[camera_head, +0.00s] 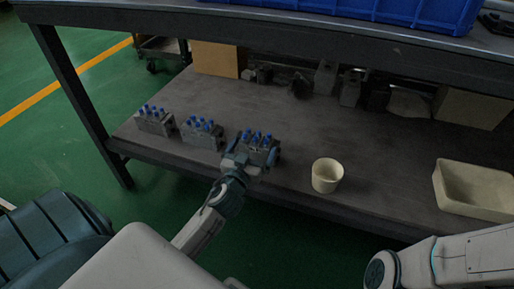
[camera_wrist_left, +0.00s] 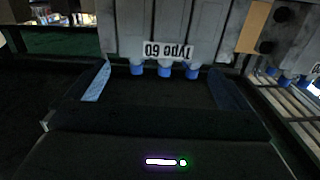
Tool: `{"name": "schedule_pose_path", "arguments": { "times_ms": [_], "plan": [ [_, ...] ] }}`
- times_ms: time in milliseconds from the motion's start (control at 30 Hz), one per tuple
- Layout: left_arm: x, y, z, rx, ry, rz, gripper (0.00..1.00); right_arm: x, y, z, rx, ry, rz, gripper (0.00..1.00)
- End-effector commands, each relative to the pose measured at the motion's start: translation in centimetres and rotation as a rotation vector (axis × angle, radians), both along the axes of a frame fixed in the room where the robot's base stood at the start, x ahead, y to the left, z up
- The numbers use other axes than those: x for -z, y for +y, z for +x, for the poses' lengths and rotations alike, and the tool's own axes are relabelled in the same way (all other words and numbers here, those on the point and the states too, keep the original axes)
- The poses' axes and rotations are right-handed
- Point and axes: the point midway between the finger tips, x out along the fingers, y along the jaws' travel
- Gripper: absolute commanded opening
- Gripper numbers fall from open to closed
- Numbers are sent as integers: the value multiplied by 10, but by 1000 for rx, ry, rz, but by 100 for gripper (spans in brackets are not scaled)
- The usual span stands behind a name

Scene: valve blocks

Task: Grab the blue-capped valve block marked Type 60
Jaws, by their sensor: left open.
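The grey valve block (camera_head: 262,153) with blue caps stands rightmost of three similar blocks on the dark shelf. In the left wrist view, a block (camera_wrist_left: 125,32) bears an upside-down "Type 60" label above a row of blue caps. My left gripper (camera_head: 254,150) is at the rightmost block in the head view and partly hides it. In the left wrist view, my open left gripper (camera_wrist_left: 163,88) has one finger on each side of the blue caps; contact is not clear. My right arm shows at lower right, but its gripper is out of view.
Two other blue-capped blocks, a middle one (camera_head: 202,135) and a left one (camera_head: 154,121), stand left of my gripper. A cream cup (camera_head: 327,175) and a cream bin (camera_head: 476,190) stand to the right. An upper shelf (camera_head: 300,42) overhangs the back.

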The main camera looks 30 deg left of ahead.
Motion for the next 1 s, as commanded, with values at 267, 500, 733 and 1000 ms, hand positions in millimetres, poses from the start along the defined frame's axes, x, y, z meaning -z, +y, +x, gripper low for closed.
{"name": "schedule_pose_path", "arguments": {
  "times_ms": [267, 500, 733, 1000],
  "plan": [
    [2, 12, 28, 1, -3, 1, 100, 12, 0, 2, -2, 11, -2, 0],
    [0, 19, 51, 1, -1, -1, 100, 15, 0, 4, -5, 24, -5, 0],
    [0, 19, 52, 1, 0, -1, 100, 14, 1, 4, -5, 27, -6, 0],
    [0, 19, 52, 1, 0, -1, 49, 15, 0, 4, -5, 25, -6, 0]
  ]
}}
